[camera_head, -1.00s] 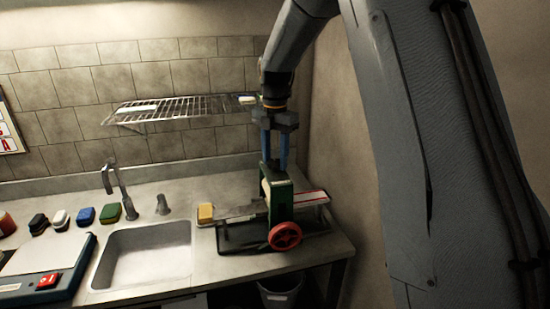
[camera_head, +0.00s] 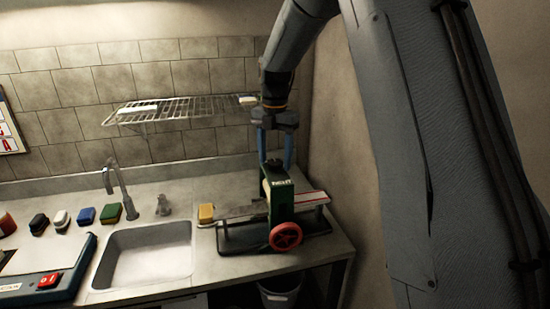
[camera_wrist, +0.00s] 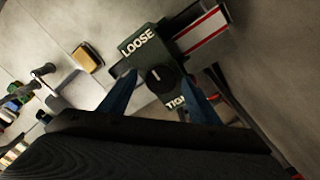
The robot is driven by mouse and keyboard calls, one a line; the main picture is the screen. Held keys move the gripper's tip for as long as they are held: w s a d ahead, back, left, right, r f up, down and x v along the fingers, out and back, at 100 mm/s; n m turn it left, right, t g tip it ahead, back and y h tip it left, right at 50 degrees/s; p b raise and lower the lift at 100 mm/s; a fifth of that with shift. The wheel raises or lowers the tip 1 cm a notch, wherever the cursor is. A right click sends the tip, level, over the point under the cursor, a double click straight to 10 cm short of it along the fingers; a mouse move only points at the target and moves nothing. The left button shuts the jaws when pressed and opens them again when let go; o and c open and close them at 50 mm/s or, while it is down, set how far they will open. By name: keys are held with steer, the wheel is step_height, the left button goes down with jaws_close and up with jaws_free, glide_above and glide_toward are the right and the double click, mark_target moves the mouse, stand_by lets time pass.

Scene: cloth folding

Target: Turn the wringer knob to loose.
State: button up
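The wringer (camera_head: 280,207) is a green housing at the right end of the counter, with a red handwheel (camera_head: 285,236) on its front. In the wrist view its top (camera_wrist: 141,52) carries the words LOOSE at upper left and TIGHT, partly hidden, at lower right. The dark round knob (camera_wrist: 157,78) sits between them with a short white mark; I cannot tell which word it points to. My gripper (camera_head: 275,155) is above the housing, its blue fingers spread. In the wrist view the fingers (camera_wrist: 160,85) show on either side of the knob, apart from it.
A sponge (camera_head: 206,212) lies left of the wringer, beside the sink (camera_head: 145,255). Several sponges and brushes line the counter's back left, near the faucet (camera_head: 116,185). A wire shelf (camera_head: 180,108) is on the wall behind. A wall stands close on the right.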

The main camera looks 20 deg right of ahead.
mark_target(275, 162)
steer(key=shift+r+b, duration=1.45)
steer(key=shift+r, duration=2.45)
